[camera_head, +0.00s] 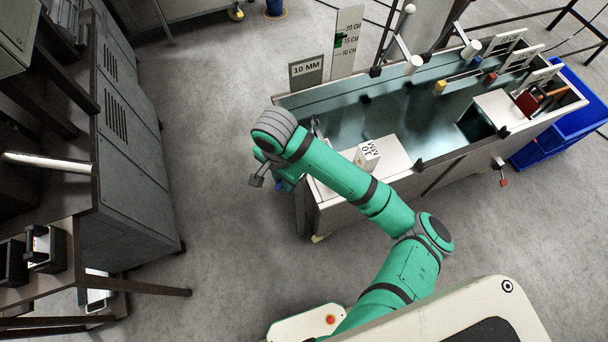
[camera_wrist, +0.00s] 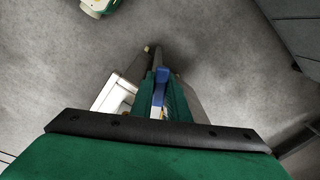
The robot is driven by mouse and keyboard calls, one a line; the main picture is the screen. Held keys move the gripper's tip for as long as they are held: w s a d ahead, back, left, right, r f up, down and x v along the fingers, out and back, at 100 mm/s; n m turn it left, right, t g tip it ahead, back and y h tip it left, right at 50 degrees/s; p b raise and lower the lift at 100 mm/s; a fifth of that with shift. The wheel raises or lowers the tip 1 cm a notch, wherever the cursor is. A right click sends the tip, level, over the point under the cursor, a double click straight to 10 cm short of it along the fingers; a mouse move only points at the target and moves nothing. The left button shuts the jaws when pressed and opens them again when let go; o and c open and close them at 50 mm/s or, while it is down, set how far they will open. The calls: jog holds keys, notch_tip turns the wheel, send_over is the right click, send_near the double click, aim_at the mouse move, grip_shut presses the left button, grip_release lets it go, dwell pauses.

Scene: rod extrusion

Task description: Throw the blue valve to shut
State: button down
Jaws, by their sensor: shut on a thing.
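The blue valve (camera_wrist: 161,76) shows in the wrist view as a narrow blue handle between the green fingers of my gripper (camera_wrist: 161,92). The fingers are shut on it, and they hide its lower part. In the head view a small bit of blue (camera_head: 281,186) shows beside my wrist, at the left end of the long tank (camera_head: 330,212). My arm covers most of the gripper there. I cannot tell the valve's exact angle from these views.
The tank holds dark teal liquid (camera_head: 400,115). Grey cabinets (camera_head: 130,130) stand at the left, with open floor (camera_head: 215,150) between. A blue bin (camera_head: 575,110) stands at the tank's right end.

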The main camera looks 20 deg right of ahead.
jog(key=shift+w, duration=0.1)
jog(key=shift+w+a+m, duration=0.25)
jog(key=shift+w+m, duration=0.2)
jog(key=shift+m, duration=0.55)
jog(key=shift+w, duration=0.1)
jog(key=shift+w+a+m, duration=0.15)
jog(key=shift+w+m, duration=0.3)
jog(key=shift+m, duration=0.55)
jog(key=shift+w+m, duration=0.45)
jog(key=shift+m, duration=0.25)
jog(key=c, duration=1.6)
grip_release()
jog(key=shift+c, duration=0.2)
jog(key=shift+a, duration=0.1)
